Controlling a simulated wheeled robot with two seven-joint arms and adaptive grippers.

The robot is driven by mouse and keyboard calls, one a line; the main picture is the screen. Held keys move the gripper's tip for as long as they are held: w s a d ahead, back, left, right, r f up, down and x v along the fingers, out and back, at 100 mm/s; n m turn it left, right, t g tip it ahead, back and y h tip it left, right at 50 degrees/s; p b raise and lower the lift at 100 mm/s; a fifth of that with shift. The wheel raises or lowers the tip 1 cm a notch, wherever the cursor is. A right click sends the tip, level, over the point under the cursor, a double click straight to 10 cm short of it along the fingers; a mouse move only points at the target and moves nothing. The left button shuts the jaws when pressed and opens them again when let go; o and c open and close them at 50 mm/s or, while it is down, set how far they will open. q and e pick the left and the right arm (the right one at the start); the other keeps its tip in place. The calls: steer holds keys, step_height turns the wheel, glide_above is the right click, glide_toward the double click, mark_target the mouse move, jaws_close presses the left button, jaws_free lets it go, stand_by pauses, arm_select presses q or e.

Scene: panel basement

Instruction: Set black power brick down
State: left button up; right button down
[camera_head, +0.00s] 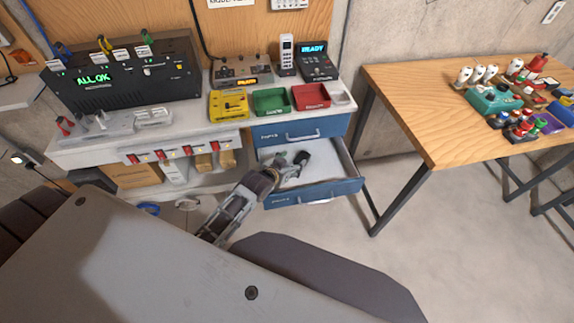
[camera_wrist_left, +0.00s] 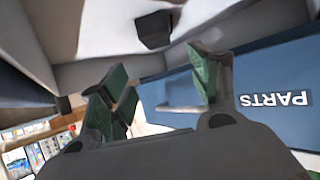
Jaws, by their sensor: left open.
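The black power brick (camera_head: 304,157) lies in the open lower blue drawer (camera_head: 345,187), on its pale floor towards the back. In the left wrist view the small dark brick (camera_wrist_left: 154,30) shows beyond my fingertips, apart from them. My left gripper (camera_head: 288,165) reaches into the drawer, close beside the brick. In the left wrist view its green-padded fingers (camera_wrist_left: 160,85) are spread, with nothing between them. My right gripper is not in view.
The closed drawer (camera_head: 300,131) sits above the open one. The bench top carries yellow (camera_head: 229,104), green (camera_head: 271,101) and red (camera_head: 310,96) trays and a black panel (camera_head: 125,78) reading ALL OK.

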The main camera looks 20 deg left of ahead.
arm_select(q)
steer(key=shift+v, duration=1.65)
stand_by(0.4)
